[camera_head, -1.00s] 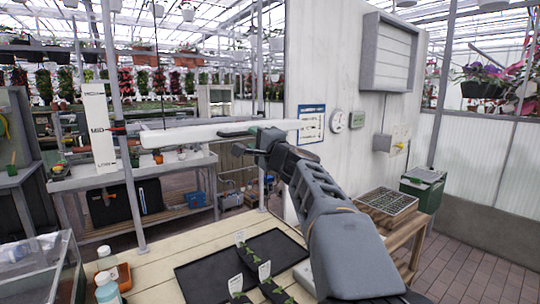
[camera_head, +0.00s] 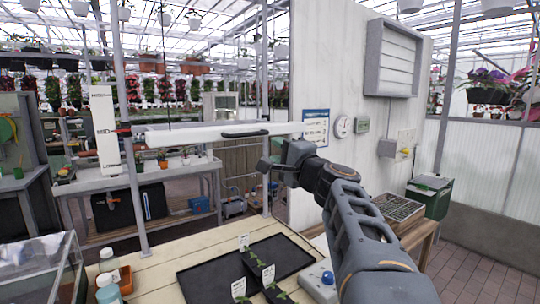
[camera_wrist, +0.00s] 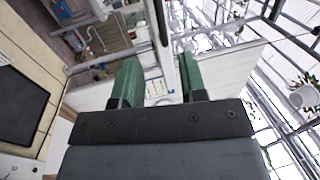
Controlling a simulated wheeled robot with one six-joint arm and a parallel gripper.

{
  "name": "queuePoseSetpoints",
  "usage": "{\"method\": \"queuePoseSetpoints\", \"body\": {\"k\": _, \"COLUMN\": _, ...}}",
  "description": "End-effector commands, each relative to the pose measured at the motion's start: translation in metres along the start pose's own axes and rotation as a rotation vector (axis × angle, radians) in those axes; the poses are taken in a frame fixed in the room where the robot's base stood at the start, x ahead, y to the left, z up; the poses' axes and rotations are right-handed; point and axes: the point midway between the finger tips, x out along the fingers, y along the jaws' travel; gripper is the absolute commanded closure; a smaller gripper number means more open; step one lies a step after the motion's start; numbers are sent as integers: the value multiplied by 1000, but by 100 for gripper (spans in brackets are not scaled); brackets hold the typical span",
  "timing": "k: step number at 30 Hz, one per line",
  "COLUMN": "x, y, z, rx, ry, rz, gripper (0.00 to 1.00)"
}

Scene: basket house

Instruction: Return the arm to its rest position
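My arm reaches up from the lower right in the head view. My gripper (camera_head: 268,178) is in mid-air above the far edge of the wooden bench, below and a little right of the black handle (camera_head: 245,134) on a long white horizontal bar (camera_head: 190,135). It is apart from the bar. In the wrist view the two green fingers of my gripper (camera_wrist: 160,78) stand apart with nothing seen held between them.
The bench (camera_head: 150,275) carries a black tray (camera_head: 215,275) with labelled seedlings, bottles and a clear case (camera_head: 40,270). A white post (camera_head: 104,130) with level marks stands left of the bar. A white wall (camera_head: 335,80) rises behind my arm.

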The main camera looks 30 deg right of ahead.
Motion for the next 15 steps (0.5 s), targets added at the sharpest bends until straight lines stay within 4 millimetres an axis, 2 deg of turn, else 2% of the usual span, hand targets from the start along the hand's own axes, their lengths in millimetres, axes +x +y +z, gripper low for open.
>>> {"method": "queuePoseSetpoints", "body": {"k": 6, "x": 0, "y": 0, "z": 0, "rx": 5, "ry": -2, "rz": 0, "gripper": 61}}
{"method": "queuePoseSetpoints", "body": {"k": 9, "x": 0, "y": 8, "z": 3, "rx": -19, "ry": -17, "rz": 36, "gripper": 61}}
{"method": "queuePoseSetpoints", "body": {"k": 11, "x": -1, "y": 25, "z": 4, "rx": -53, "ry": -33, "rz": 96, "gripper": 61}}
{"method": "queuePoseSetpoints", "body": {"k": 14, "x": -10, "y": 72, "z": 10, "rx": -141, "ry": -76, "rz": 263, "gripper": 61}}
{"method": "queuePoseSetpoints", "body": {"k": 15, "x": -16, "y": 94, "z": 17, "rx": -186, "ry": -109, "rz": 346, "gripper": 61}}
